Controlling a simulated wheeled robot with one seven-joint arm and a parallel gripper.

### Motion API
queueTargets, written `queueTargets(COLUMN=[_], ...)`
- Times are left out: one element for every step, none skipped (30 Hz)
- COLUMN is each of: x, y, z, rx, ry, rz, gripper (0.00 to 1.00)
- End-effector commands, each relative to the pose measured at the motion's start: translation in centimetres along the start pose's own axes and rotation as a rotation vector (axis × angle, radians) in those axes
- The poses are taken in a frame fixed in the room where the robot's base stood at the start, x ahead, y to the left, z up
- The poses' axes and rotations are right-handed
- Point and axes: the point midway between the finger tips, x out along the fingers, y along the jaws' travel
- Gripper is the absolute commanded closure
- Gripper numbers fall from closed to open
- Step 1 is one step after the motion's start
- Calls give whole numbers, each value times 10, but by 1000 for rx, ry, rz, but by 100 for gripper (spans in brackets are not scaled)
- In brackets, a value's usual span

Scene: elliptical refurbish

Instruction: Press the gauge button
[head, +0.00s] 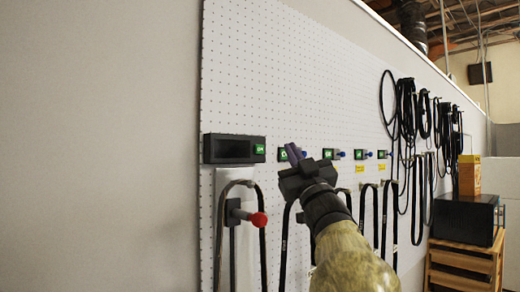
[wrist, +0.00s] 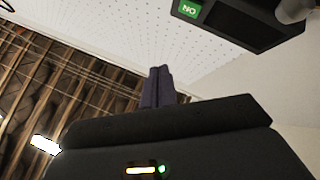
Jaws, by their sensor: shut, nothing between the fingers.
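The nearest gauge (head: 228,148) is a black box with a dark display on the white pegboard, left of centre in the head view. Its green ON button (head: 260,149) is at the right end of its face. In the wrist view the gauge (wrist: 245,22) is upside down at the top right, with the green ON button (wrist: 189,9) at its left end. My gripper (head: 293,152) is shut and empty, just right of the gauge in the head view. Its purple fingers (wrist: 157,86) appear below and left of the button in the wrist view, apart from it. Contact with the board cannot be told.
Several similar green labels (head: 327,154) run right along the pegboard (head: 300,70), one partly hidden by my gripper. A red-tipped peg (head: 258,219) and black belts (head: 222,235) hang below the gauge. A black box (head: 463,220) stands on a wooden stand (head: 462,262) at right.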

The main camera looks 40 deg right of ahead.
Motion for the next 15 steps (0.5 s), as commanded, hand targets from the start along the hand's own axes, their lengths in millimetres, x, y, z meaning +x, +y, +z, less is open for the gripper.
queueTargets(x=[6, 8, 11, 14, 17, 20, 23, 25, 29, 31, 34, 36, 38, 40, 43], y=[-3, -5, -8, -10, -12, -14, -15, -17, -20, -22, -23, -26, -28, -30, -32], z=[2, 4, 6, 9, 10, 12, 14, 16, 19, 21, 22, 26, 28, 30, 31], rx=[2, 3, 3, 3, 4, 3, 3, 3, 2, 2, 2, 3, 2, 2, 1], ry=[-1, -1, -1, -2, -2, -2, -2, -2, -2, -2, -2, -1, -1, -1, 0], rz=[-2, -2, -2, -2, -2, -2, -2, -1, -2, -2, -1, -1, -2, -2, -2], gripper=[100, 100, 100, 100, 100, 100, 100, 100, 100, 100, 100, 100, 100, 100, 100])
